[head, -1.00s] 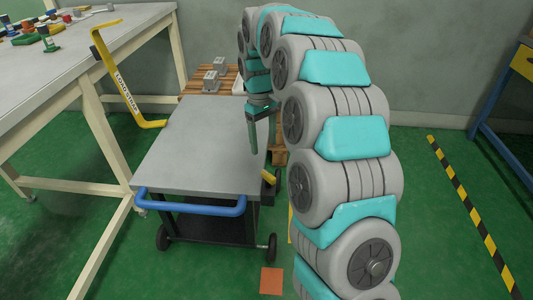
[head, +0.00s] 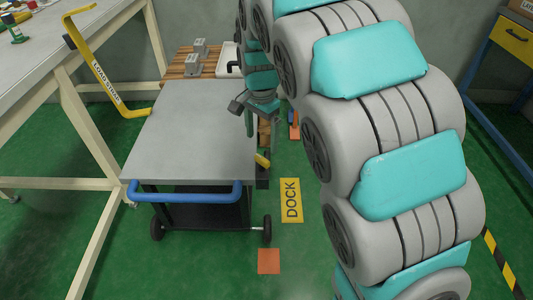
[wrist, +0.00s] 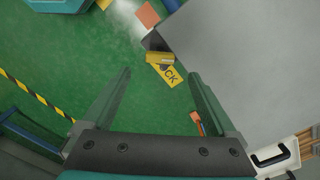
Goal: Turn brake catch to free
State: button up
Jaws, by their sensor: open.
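The brake catch looks like the short yellow lever (head: 262,160) at the right side of the grey-topped cart (head: 190,130). In the wrist view the yellow lever (wrist: 158,58) sits by a black part at the cart's corner, beyond my fingertips. My gripper (head: 245,114) is open and empty, by the cart's far right edge, farther back than the lever. In the wrist view its two fingers (wrist: 160,80) are spread over green floor, the right finger close to the cart top's edge. I see no contact with the lever. Its exact setting is hard to read.
A blue handle (head: 185,195) spans the cart's front. A yellow DOCK plate (head: 291,200) and an orange square (head: 269,261) lie on the floor. A workbench (head: 60,80) with a yellow bar stands left. A wooden pallet (head: 190,65) with grey blocks is behind.

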aim_at(262, 158)
notch_tip(262, 158, down, 7)
jog(key=c, duration=1.4)
jog(key=shift+o, duration=0.2)
jog(key=shift+n, duration=0.4)
jog(key=n+b, duration=0.1)
jog(key=n, duration=0.2)
jog(key=n+b, duration=0.1)
jog(key=n, duration=0.3)
jog(key=shift+n, duration=0.3)
jog(key=o, duration=1.4)
jog(key=shift+c, duration=0.2)
